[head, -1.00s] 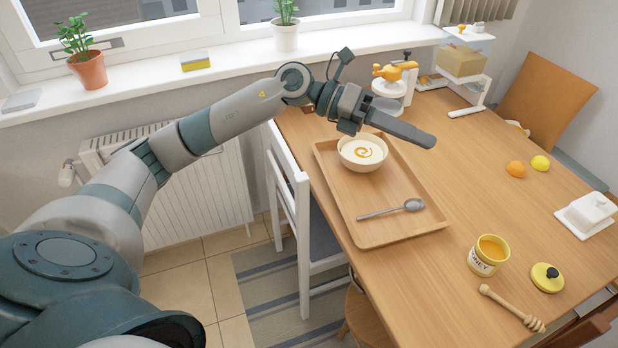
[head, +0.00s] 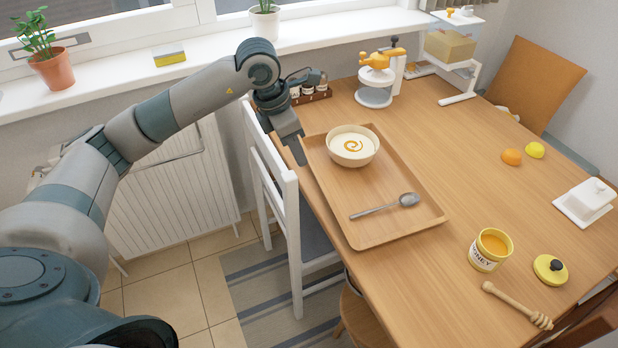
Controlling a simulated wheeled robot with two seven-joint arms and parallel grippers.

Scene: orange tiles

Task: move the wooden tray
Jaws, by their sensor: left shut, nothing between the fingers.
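The wooden tray (head: 400,218) lies flat on the table, its long side near the table's left edge. A white bowl (head: 352,147) with a creamy filling and an orange swirl stands on its far part. A metal spoon (head: 386,206) lies on its near part. My left gripper (head: 298,155) is shut and empty. It points down beside the tray's far left corner, left of the bowl; whether it touches the tray's rim I cannot tell. My right gripper is not in view.
A white chair (head: 275,170) stands against the table's left edge, below my left arm. A spice rack (head: 312,92) and a juicer (head: 376,80) stand behind the tray. A honey jar (head: 490,250), its lid (head: 550,269) and a dipper (head: 517,306) lie at the near right.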

